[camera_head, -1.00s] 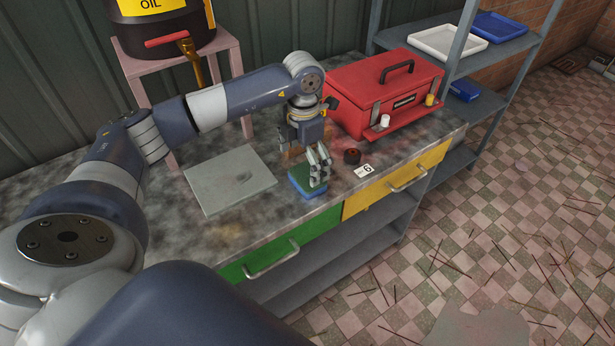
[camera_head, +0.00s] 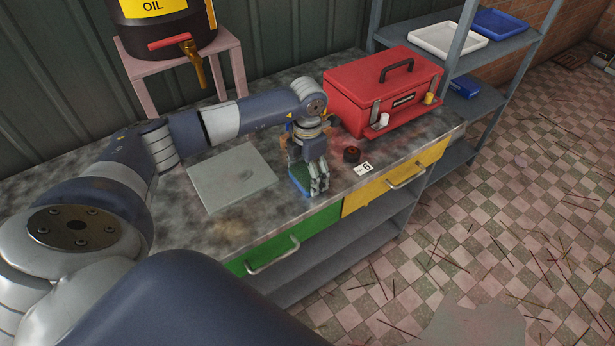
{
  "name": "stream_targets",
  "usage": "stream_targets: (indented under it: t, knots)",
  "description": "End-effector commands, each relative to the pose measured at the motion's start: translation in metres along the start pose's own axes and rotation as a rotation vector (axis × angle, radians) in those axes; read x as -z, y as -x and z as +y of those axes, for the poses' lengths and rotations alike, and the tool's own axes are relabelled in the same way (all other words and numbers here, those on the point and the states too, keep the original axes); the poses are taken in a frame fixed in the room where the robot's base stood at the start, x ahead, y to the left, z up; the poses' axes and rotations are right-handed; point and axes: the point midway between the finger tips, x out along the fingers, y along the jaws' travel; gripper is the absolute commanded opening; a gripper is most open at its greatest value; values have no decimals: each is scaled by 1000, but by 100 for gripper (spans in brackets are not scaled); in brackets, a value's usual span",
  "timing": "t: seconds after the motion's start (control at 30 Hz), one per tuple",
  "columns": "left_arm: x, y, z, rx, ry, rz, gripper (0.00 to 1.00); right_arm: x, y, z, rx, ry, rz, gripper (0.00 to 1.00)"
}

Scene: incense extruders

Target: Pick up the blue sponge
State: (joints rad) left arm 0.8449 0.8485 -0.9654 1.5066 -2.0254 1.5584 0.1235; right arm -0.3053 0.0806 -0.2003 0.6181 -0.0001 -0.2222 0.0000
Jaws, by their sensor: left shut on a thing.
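The sponge (camera_head: 299,180), with a green top and a blue lower part, is at the front of the workbench, right of the grey plate. My left gripper (camera_head: 318,186) points down and is shut on it. The fingers hide the sponge's right part. I cannot tell whether the sponge touches the bench top or is just above it. My right gripper is not in view.
A red toolbox (camera_head: 386,92) stands behind and right of the gripper. A small dark round thing (camera_head: 352,155) and a white number card (camera_head: 363,168) lie nearby. A flat grey plate (camera_head: 232,178) lies left. Shelves (camera_head: 500,50) stand at the right.

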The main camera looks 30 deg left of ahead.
Motion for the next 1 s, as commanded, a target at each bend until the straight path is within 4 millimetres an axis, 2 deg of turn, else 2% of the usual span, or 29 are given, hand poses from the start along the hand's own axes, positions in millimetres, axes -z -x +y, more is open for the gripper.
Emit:
stream_targets:
  t: [0.43,0.57,0.67,1.0]
  knots:
    - [0,3,0,-1,1,-1,68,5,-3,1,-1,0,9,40]
    - [-1,14,0,-2,0,-3,68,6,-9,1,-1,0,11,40]
    - [-2,30,1,-3,-1,-6,68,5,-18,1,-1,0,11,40]
    - [44,37,-52,-1,-6,1,68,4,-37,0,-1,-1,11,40]
